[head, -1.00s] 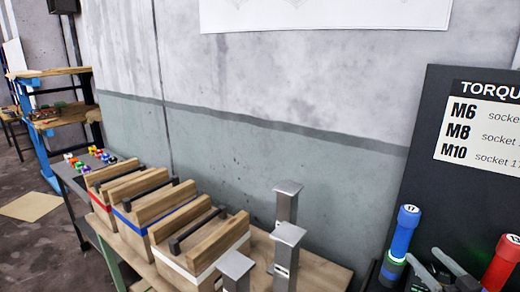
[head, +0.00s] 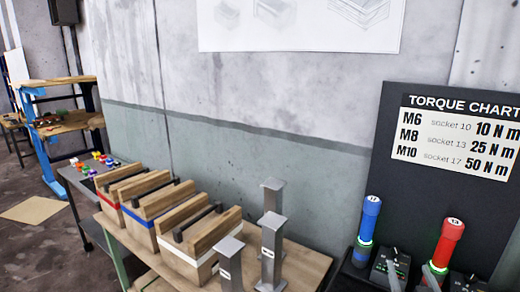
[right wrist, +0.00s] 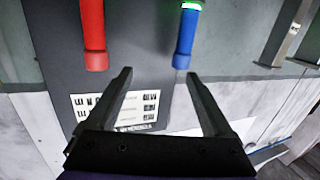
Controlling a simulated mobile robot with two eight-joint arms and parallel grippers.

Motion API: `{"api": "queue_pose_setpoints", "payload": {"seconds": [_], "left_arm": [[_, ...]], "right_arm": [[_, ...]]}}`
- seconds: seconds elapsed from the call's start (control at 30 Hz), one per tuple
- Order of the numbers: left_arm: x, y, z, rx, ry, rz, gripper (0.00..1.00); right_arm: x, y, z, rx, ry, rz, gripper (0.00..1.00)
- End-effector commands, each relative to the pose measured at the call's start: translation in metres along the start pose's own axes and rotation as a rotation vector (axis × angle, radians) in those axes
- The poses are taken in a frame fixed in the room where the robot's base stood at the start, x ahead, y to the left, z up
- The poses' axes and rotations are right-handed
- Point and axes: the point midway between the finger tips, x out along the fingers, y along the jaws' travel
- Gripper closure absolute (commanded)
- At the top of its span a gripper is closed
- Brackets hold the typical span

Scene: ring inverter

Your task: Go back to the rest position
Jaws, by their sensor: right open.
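My right gripper (head: 411,268) shows at the bottom right edge of the head view, in front of the tool stand. In the right wrist view my right gripper (right wrist: 158,74) has its two dark fingers spread wide, with nothing between them. Beyond the fingers are the red tool (right wrist: 93,36), the blue tool (right wrist: 186,35) and the white chart, all apart from the fingers as far as I can tell. My left gripper is in neither view.
A blue-handled tool (head: 368,220) and a red-handled tool (head: 447,245) stand upright before the dark torque chart board (head: 400,95). Left of them are grey metal posts (head: 270,240) and wooden boxes (head: 205,240) on a bench. Open floor (head: 25,235) lies far left.

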Motion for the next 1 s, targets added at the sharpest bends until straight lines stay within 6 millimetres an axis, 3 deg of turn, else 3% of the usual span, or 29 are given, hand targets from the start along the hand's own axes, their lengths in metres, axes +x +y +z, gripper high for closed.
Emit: {"api": "queue_pose_setpoints", "payload": {"seconds": [0.17, 0.3, 0.4, 0.5, 0.63, 1.0], "left_arm": [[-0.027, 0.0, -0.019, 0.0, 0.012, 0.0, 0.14], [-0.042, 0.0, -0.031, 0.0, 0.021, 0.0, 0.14], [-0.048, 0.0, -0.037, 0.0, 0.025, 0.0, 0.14], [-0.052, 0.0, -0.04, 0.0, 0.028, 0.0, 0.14], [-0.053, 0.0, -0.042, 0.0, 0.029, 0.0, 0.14], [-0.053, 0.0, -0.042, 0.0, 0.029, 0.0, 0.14]], "right_arm": [[-0.064, -0.047, 0.057, -0.023, -0.369, 0.031, 0.14], [-0.133, -0.091, 0.111, -0.09, -0.688, -0.091, 0.14], [-0.177, -0.114, 0.135, -0.138, -0.85, -0.201, 0.14], [-0.208, -0.129, 0.149, -0.174, -0.952, -0.288, 0.14], [-0.227, -0.137, 0.157, -0.197, -1.011, -0.344, 0.14], [-0.228, -0.137, 0.157, -0.198, -1.013, -0.346, 0.14]]}}
